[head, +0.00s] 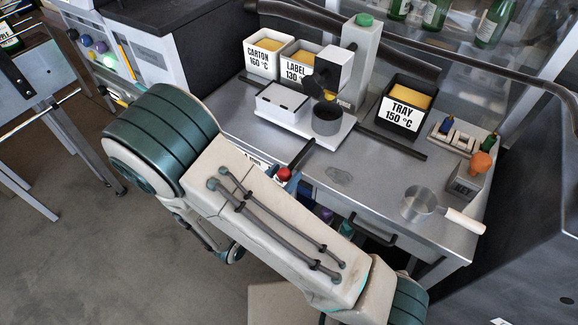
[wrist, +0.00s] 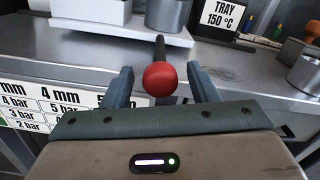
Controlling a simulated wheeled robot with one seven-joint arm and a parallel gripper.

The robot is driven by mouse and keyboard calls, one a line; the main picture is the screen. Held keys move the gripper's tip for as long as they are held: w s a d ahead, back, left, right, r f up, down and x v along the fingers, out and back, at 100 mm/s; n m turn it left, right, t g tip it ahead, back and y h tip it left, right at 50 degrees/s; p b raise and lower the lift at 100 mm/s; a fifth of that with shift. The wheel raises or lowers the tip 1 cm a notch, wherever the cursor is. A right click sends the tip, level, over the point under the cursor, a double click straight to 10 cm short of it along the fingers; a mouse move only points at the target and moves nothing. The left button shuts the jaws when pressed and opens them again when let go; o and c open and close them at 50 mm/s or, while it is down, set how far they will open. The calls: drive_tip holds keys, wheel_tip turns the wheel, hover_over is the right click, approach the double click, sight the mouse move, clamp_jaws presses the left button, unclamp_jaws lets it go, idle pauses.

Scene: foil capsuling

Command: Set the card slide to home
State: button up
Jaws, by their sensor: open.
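A red ball knob (wrist: 160,79) sits on the end of a dark rod (wrist: 160,47) that runs back toward the bench. In the head view the knob (head: 284,174) shows at the bench's front edge, with its dark rod (head: 301,154) behind it. My gripper (wrist: 161,84) is open, one finger on each side of the knob, with gaps between. A white printed card (wrist: 55,104) with mm and bar values is on the bench front, left of the knob and partly hidden by my gripper. I cannot tell whether the knob belongs to the card slide.
A white platform (head: 335,140) with a dark cup (head: 327,118) stands behind the rod. Bins marked carton (head: 259,63), label (head: 293,72) and tray (head: 402,117) stand farther back. A metal pan (head: 419,203) lies at the right; the bench between is clear.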

drive_tip(key=shift+x, duration=1.45)
clamp_jaws()
